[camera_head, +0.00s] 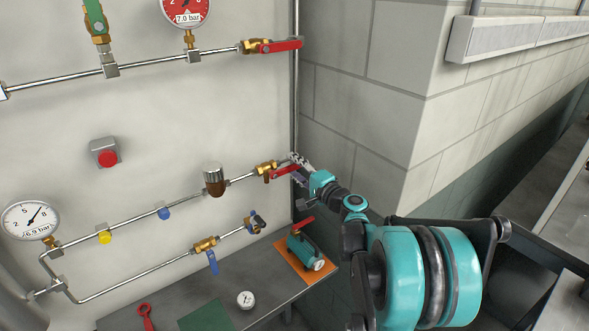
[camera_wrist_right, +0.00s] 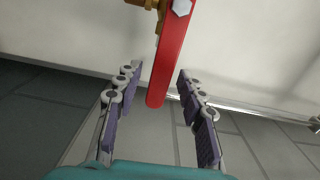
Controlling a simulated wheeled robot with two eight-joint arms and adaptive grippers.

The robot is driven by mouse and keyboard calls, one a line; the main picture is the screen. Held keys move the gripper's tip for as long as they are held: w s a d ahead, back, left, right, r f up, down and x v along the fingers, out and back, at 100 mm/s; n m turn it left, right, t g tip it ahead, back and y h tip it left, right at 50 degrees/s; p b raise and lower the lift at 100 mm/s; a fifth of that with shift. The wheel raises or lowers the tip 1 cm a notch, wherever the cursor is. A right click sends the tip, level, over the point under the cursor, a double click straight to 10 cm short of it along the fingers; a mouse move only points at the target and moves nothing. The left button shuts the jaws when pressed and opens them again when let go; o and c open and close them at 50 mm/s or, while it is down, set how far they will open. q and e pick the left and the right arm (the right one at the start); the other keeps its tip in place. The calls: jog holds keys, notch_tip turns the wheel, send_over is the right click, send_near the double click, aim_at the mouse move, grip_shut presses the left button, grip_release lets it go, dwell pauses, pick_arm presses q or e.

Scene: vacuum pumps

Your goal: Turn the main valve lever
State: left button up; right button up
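A brass valve (camera_head: 265,168) with a red lever (camera_head: 284,173) sits at the right end of the middle pipe on the wall panel. My right gripper (camera_head: 298,165) is at this lever's free end. In the right wrist view the red lever (camera_wrist_right: 171,60) reaches down between the two spread fingers, with a gap visible on each side. The gripper is open and holds nothing. A second brass valve (camera_head: 255,46) with a red lever is on the upper pipe. The pictures do not label which one is the main valve. My left gripper is not in view.
A pressure gauge (camera_head: 31,220), a red button (camera_head: 107,157) and a valve with a blue lever (camera_head: 211,262) are on the panel (camera_head: 150,115). A teal pump (camera_head: 304,248) stands on the bench below. A block wall corner (camera_head: 420,100) is close on the right.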

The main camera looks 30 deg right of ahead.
jog(key=shift+s, duration=0.15)
jog(key=shift+s+d, duration=0.1)
jog(key=shift+s, duration=0.75)
jog(key=s, duration=0.6)
jog(key=shift+d, duration=0.2)
